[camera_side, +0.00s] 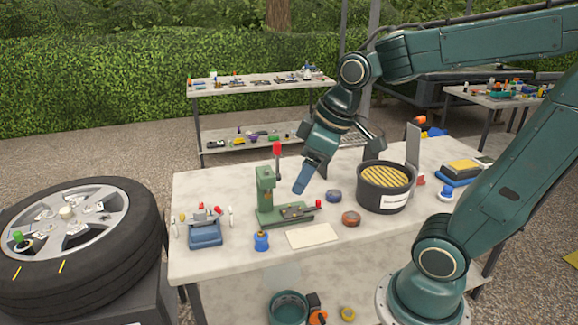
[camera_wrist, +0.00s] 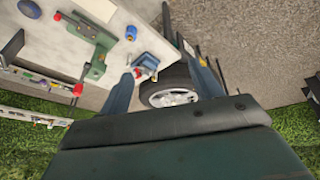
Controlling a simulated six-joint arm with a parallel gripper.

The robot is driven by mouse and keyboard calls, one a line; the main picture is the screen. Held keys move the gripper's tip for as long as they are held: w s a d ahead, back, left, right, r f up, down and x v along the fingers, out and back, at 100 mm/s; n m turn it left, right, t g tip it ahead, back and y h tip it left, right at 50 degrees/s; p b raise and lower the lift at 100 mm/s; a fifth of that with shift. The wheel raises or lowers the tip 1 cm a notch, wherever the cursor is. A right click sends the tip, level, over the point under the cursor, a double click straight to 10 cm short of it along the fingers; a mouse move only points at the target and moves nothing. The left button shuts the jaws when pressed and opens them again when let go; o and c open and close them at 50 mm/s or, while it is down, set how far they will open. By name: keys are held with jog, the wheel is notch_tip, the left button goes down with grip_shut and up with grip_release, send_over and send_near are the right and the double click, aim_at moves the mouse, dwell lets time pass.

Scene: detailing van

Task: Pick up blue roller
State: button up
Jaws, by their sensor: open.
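Nothing is plainly shaped as a roller. A round dark-blue piece (camera_side: 334,196) lies flat on the table left of the black tub, and seems to show at the upper left of the wrist view (camera_wrist: 30,9). A small upright blue piece (camera_side: 261,241) stands near the front edge; it seems to show in the wrist view too (camera_wrist: 131,32). I cannot tell which is the blue roller. My gripper (camera_side: 304,188) hangs above the table behind the green press, touching neither piece. In the wrist view its fingers (camera_wrist: 165,72) are apart, with nothing held between them.
The green press (camera_side: 266,195) with a red knob stands close to my gripper. A blue rack (camera_side: 205,232) of small tools is at the left. The black tub (camera_side: 384,200) with a yellow grille stands right. A white card (camera_side: 312,236) lies in front; a tire (camera_side: 90,245) sits left.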

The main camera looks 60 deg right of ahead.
jog(key=w+d+f+n+g+y, duration=0.1)
jog(key=w+d+f+n, duration=0.2)
jog(key=w+d+f, duration=0.5)
jog(key=n+y, duration=0.2)
jog(key=n, duration=0.1)
send_near(263, 232)
jog(key=r, duration=0.2)
jog(key=shift+s+d+f, duration=0.1)
jog(key=shift+s+d, duration=0.1)
jog(key=shift+s, duration=0.1)
jog(key=shift+f, duration=0.1)
jog(key=x, duration=0.8)
jog(key=shift+f, duration=0.2)
jog(key=shift+f, duration=0.1)
jog(key=shift+x, duration=2.55)
jog(key=shift+w, duration=0.1)
